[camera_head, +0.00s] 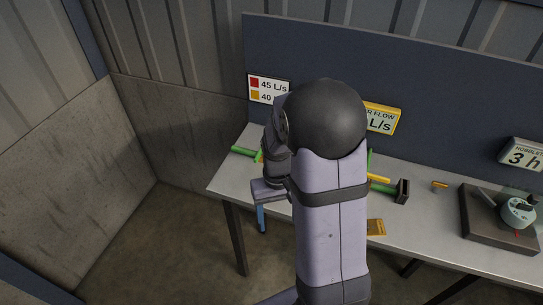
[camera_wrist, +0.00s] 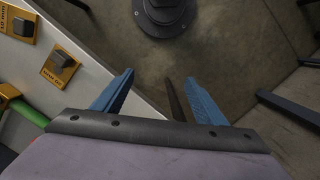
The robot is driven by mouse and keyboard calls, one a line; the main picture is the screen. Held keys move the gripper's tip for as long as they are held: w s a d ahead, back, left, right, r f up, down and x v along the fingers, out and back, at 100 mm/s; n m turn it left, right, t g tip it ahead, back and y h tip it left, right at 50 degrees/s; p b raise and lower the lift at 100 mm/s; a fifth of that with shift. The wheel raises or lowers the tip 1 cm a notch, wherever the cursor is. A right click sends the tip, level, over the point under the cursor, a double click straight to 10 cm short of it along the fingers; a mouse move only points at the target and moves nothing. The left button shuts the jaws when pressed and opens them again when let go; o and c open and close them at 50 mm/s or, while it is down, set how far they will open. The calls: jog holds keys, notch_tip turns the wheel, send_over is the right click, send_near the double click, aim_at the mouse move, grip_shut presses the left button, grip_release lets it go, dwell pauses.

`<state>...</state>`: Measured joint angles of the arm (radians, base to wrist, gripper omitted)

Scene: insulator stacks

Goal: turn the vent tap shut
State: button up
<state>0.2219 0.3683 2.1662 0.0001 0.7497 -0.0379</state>
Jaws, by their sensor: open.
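I cannot tell for sure which part is the vent tap. A small orange fitting (camera_head: 439,186) stands on the bench top, right of a dark block (camera_head: 403,191) on a green pipe (camera_head: 384,188); it may be a tap. My gripper (camera_wrist: 160,88) is open, with both blue fingers apart and nothing between them. In the head view, one blue finger (camera_head: 261,218) of it shows past the bench's front edge. Below the fingers in the wrist view is floor. My arm hides the middle of the bench and most of the pipework.
Orange plates with grey knobs (camera_wrist: 60,66) (camera_wrist: 23,27) lie on the bench (camera_head: 440,235); one plate (camera_head: 376,227) shows near its front edge. A dark tray (camera_head: 488,236) holds a round gauge (camera_head: 518,212) at the right. Signs stand along the back panel (camera_head: 440,90).

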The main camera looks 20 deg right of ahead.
jog(key=w+d+r+n, duration=0.1)
jog(key=w+r+n, duration=0.1)
jog(key=w, duration=0.2)
jog(key=w+d+r+n+t, duration=0.1)
jog(key=w+r+n, duration=0.1)
jog(key=w, duration=0.3)
jog(key=w+d+r+n+t+p, duration=0.1)
jog(key=w+d+r+n, duration=0.1)
jog(key=w+r, duration=0.2)
jog(key=shift+w+d+r, duration=0.1)
jog(key=shift+w+r, duration=0.05)
jog(key=shift+w, duration=0.4)
jog(key=shift+s+r+n+h, duration=0.1)
jog(key=shift+r+n+h, duration=0.2)
jog(key=shift+n, duration=0.6)
jog(key=shift+s+n, duration=0.35)
jog(key=shift+n, duration=0.35)
jog(key=shift+s+f+n, duration=0.1)
jog(key=shift+n, duration=0.8)
jog(key=shift+f+p, duration=1.2)
jog(key=shift+f, duration=2.45)
